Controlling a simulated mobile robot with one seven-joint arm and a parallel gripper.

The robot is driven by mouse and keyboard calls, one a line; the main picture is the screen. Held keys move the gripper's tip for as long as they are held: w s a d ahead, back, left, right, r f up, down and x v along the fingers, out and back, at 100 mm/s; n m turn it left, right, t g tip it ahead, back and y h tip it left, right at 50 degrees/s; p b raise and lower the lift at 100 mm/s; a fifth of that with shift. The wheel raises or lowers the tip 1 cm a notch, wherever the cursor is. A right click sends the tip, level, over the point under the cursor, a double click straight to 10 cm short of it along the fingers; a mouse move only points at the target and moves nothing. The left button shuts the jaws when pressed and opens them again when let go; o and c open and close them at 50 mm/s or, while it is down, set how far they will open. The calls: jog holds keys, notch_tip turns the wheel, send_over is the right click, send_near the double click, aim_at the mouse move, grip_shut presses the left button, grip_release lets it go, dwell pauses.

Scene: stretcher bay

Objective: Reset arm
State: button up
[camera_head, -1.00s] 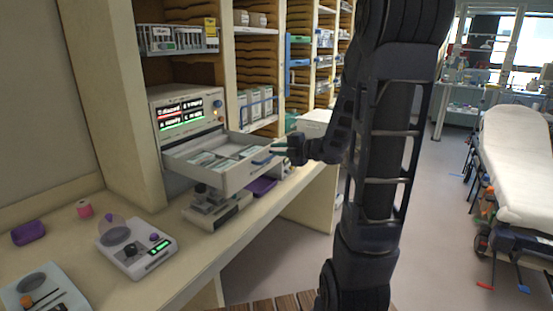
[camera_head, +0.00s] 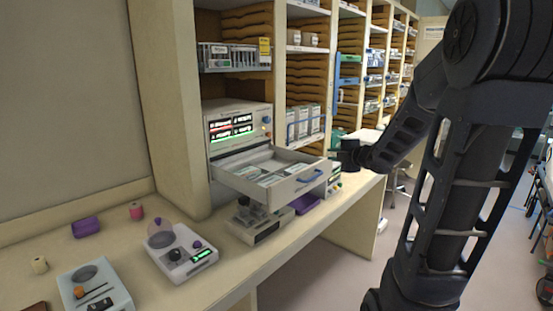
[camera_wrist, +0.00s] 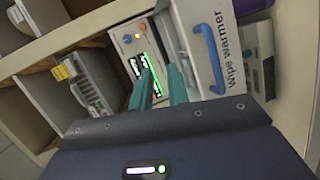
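My gripper (camera_head: 334,154) is beside the front of an open drawer (camera_head: 305,184) in the head view, at the right of its blue handle (camera_head: 309,178). In the wrist view my gripper's two teal fingers (camera_wrist: 160,82) stand apart with nothing between them. The wrist view shows the drawer front labelled "Wipe warmer" (camera_wrist: 222,50) with its blue handle (camera_wrist: 213,58) to the right of the fingers. The fingers look clear of the handle. The drawer juts out of a white unit (camera_head: 238,122) with lit displays and holds several flat packs (camera_head: 275,174).
The counter (camera_head: 222,272) carries a grey device (camera_head: 262,231) under the drawer, a white scale-like device (camera_head: 180,252), a tray with tools (camera_head: 97,290), and purple containers (camera_head: 86,227). Tall shelves stand behind. Open floor lies right of the counter.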

jog(key=s+d+r+m+g+h, duration=0.2)
jog(key=s+d+m+h, duration=0.65)
jog(key=m, duration=0.45)
jog(key=s+a+f+m+g, duration=0.1)
jog(key=s+a+m+g, duration=0.1)
jog(key=s, duration=0.4)
jog(key=s+a+f+m+g+y, duration=0.1)
jog(key=s+a+m+g, duration=0.1)
jog(key=s+m, duration=0.2)
jog(key=s+a+f+m+g, duration=0.2)
jog(key=s+m, duration=0.1)
jog(key=s, duration=0.5)
jog(key=shift+s+a+m+g, duration=0.2)
jog(key=shift+m+g, duration=0.1)
jog(key=shift+g, duration=0.1)
